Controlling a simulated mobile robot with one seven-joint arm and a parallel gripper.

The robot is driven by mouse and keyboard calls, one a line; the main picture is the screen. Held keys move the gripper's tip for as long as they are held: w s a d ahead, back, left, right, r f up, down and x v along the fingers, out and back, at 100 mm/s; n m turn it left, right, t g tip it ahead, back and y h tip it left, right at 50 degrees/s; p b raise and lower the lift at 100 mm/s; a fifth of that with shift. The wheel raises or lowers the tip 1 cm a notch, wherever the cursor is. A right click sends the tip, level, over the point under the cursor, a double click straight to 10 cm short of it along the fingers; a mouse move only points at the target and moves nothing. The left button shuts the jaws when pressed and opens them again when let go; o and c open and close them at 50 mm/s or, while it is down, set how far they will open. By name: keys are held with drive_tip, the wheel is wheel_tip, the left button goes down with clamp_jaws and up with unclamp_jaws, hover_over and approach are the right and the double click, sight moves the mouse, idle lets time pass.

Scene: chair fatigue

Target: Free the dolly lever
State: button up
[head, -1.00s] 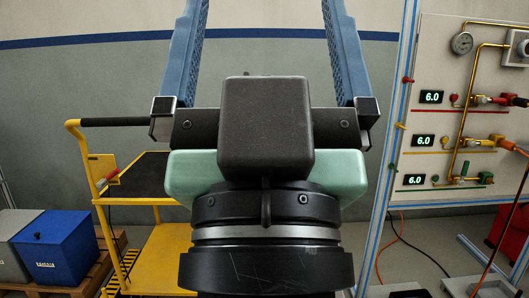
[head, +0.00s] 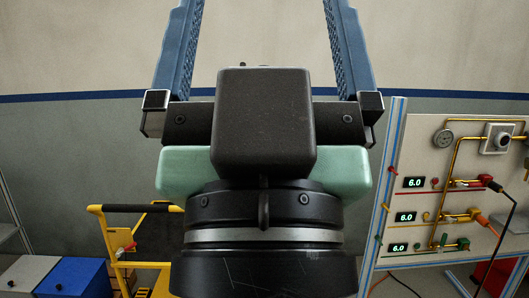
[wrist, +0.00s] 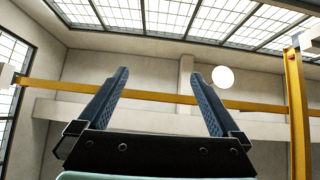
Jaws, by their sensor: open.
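A yellow dolly (head: 101,222) with a black push handle (head: 148,208) stands low at left in the head view. A small red-tipped lever (head: 128,247) shows on its near post. Its lower deck is mostly cut off by the frame edge and my arm. My gripper (head: 260,12) is open and empty, its two blue ribbed fingers pointing up, well apart from the dolly. In the wrist view, my gripper (wrist: 158,80) has nothing between its fingers, and the dolly is not visible.
A panel (head: 440,160) with gauges, piping and several "6.0" displays stands at right, with hoses hanging from it. Blue (head: 80,278) and grey (head: 28,274) boxes sit at lower left. A yellow beam (wrist: 265,105) crosses the wrist view under a glazed roof.

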wheel_tip(320, 180, up, 8)
drive_tip(key=p, duration=0.5)
